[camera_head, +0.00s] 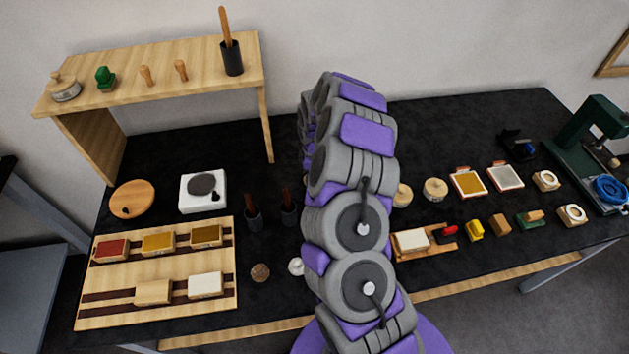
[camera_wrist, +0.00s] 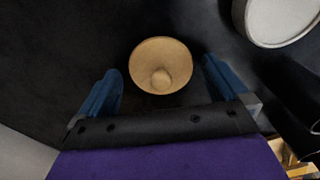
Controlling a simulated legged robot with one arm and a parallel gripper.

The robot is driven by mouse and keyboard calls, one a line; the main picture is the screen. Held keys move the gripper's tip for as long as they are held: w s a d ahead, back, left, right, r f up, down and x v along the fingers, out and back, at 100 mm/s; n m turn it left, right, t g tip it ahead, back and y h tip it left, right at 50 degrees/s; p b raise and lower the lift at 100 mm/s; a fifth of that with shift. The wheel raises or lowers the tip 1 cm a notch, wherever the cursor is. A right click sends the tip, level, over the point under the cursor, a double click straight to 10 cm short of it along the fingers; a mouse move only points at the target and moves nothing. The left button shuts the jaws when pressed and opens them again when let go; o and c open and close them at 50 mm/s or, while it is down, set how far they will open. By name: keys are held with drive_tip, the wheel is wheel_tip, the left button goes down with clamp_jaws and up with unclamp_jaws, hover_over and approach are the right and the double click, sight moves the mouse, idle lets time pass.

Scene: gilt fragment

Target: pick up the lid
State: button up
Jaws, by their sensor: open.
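The lid (camera_wrist: 160,52) is a round, pale wooden disc with a small round knob, seen from above in the wrist view on a dark surface. My gripper (camera_wrist: 162,68) has its two blue fingers spread wide, one on each side of the lid, with nothing held between them. A dark gap shows between the lid and each finger. In the head view my arm hides the gripper, and I cannot tell for sure which round wooden piece there is this lid.
A pale round object (camera_wrist: 282,18) lies at the wrist view's upper right. In the head view, a wooden rack (camera_head: 85,300) with colored blocks, a white scale (camera_head: 187,205) and a raised wooden shelf (camera_head: 150,85) stand left. Several small items and a green machine (camera_head: 592,135) stand right.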

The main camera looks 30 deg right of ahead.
drive_tip(key=shift+c, duration=0.3)
drive_tip(key=c, duration=1)
drive_tip(key=shift+o, duration=0.2)
